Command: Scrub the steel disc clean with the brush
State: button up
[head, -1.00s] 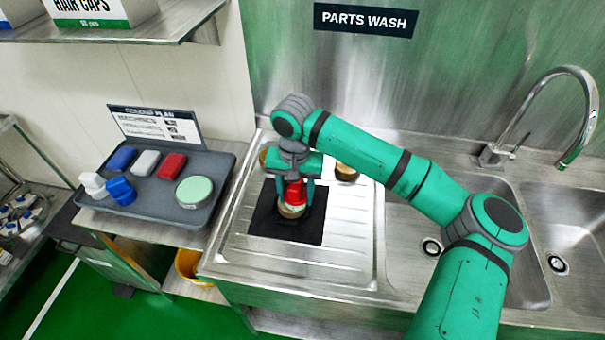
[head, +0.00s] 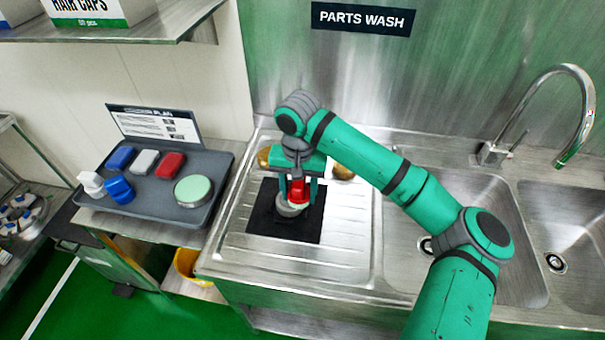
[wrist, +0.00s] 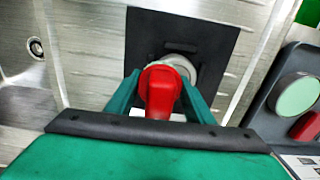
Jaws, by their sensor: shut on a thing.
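My gripper (head: 297,190) is shut on a red brush (head: 299,193), held upright over the black mat (head: 262,222) on the drainboard. The steel disc (head: 288,209) lies on the mat under the brush and shows grey where visible. In the wrist view the red brush (wrist: 161,88) is between my fingers, with the grey disc (wrist: 184,74) partly hidden behind it on the mat (wrist: 150,30). The brush looks to be at the disc's face, but its bristles are mostly hidden, so contact is hard to tell.
Brass-coloured round parts (head: 342,171) stand behind my gripper on the drainboard. A grey tray (head: 160,214) at left holds blue, white and red blocks, a white and a blue handled item, and a round green-topped piece (head: 193,190). Sink basins and a tap (head: 585,110) are at right.

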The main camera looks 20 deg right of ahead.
jog(key=r, duration=0.7)
jog(key=shift+w+a+r, duration=0.2)
jog(key=shift+w+r, duration=0.05)
jog(key=shift+r, duration=0.05)
jog(key=shift+s+d+r, duration=0.1)
jog(key=shift+s+d, duration=0.1)
